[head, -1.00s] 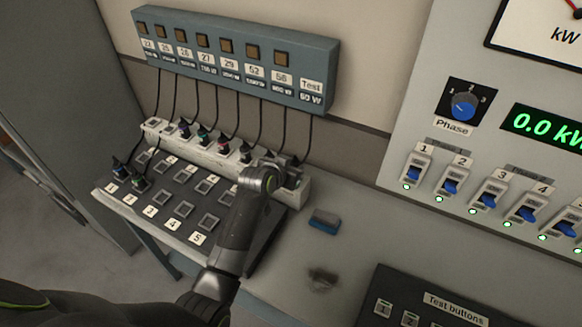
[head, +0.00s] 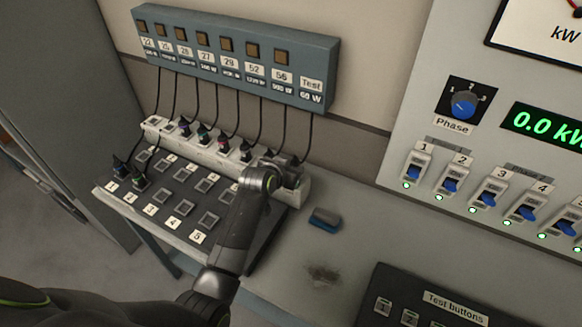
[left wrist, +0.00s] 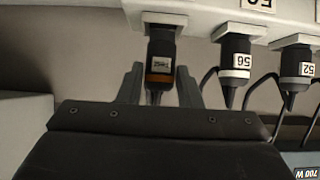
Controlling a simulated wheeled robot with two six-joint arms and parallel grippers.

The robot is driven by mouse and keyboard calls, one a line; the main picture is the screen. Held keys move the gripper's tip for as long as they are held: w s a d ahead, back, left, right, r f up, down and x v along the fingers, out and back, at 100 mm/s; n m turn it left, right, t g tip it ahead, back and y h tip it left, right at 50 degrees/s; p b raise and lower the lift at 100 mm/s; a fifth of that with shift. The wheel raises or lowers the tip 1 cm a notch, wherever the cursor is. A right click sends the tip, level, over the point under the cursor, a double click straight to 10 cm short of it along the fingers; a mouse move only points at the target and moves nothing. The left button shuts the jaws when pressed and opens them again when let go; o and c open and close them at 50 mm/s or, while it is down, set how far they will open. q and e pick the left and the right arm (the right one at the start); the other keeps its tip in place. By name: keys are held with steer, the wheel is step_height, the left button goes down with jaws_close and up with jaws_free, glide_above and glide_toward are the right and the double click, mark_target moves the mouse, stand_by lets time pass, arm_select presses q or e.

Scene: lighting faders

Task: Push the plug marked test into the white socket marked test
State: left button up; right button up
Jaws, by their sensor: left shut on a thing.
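The test plug (left wrist: 160,62) is dark with an orange band and a small label. It shows in the left wrist view at the white rail (left wrist: 205,12), its cord end toward me. My left gripper (left wrist: 160,90) has one finger on each side of it and is shut on it. In the head view my left gripper (head: 286,174) is at the right end of the white rail (head: 303,192) and mostly hides the plug. I cannot make out a white socket marked test; the gripper and arm cover part of that area. My right gripper is not in view.
Plugs marked 56 (left wrist: 235,62) and 52 (left wrist: 297,65) stand beside the test plug. Several cords hang from the grey-blue box (head: 235,55) behind. A black socket panel (head: 165,192) lies in front of the rail. A blue block (head: 325,219) lies to the right.

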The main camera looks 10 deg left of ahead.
arm_select(q)
steer(key=shift+f, duration=0.7)
stand_by(1.2)
steer(key=o, duration=1.1)
steer(key=shift+o, duration=0.2)
steer(key=b+v, duration=0.2)
steer(key=v, duration=1.5)
steer(key=shift+s+a+r, duration=0.1)
steer(key=shift+s, duration=0.05)
